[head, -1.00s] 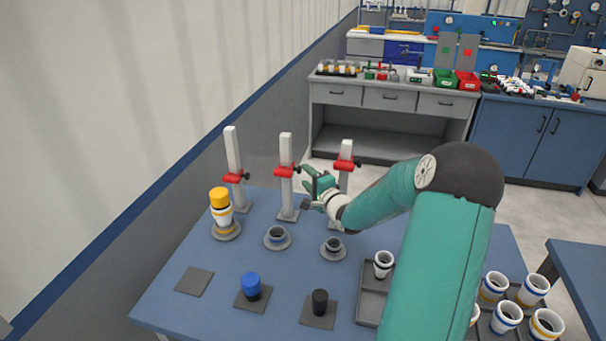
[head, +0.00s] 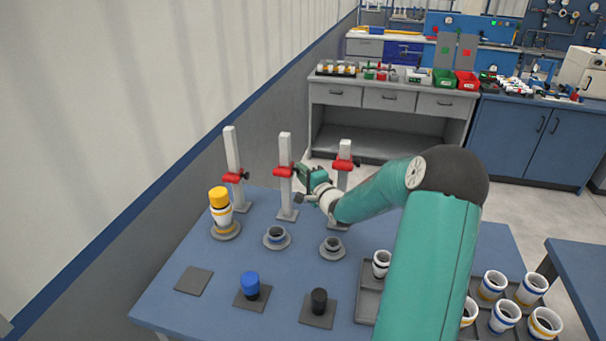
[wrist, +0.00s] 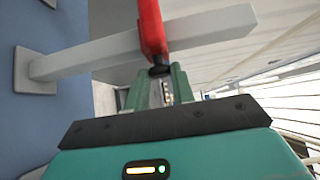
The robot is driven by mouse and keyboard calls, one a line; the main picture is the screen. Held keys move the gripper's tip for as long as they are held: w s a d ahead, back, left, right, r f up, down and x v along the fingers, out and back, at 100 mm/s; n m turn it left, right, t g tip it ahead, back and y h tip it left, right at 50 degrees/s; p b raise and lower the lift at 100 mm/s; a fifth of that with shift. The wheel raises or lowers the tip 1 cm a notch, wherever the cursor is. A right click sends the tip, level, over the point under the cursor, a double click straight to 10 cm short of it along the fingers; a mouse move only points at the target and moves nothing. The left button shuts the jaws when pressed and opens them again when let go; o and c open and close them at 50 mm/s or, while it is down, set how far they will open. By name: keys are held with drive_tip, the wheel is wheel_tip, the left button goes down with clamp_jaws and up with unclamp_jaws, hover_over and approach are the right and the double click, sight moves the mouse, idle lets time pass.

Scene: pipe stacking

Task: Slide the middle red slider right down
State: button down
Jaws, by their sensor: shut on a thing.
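The middle red slider (head: 284,171) sits partway up the white middle post (head: 286,150), well above the post's base plate (head: 287,215). In the wrist view the red slider (wrist: 151,27) wraps the white post (wrist: 90,56), and its dark knob (wrist: 159,70) lies between my fingertips. My gripper (head: 302,171) reaches the knob from the right side and is shut on it.
A left post (head: 232,150) and a right post (head: 345,160) with red sliders stand on either side. A yellow-topped stack (head: 220,205) is at left. A grey tray (head: 368,305) is at right, beside my arm.

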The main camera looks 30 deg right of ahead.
wheel_tip(320, 180, down, 8)
idle(0.4)
drive_tip(key=c, duration=1.2)
unclamp_jaws()
drive_tip(key=shift+w+f, duration=0.1)
drive_tip(key=shift+f, duration=0.05)
drive_tip(key=s, duration=0.9)
drive_tip(key=s+a, duration=0.1)
drive_tip(key=s, duration=0.4)
drive_tip(key=shift+r, duration=0.2)
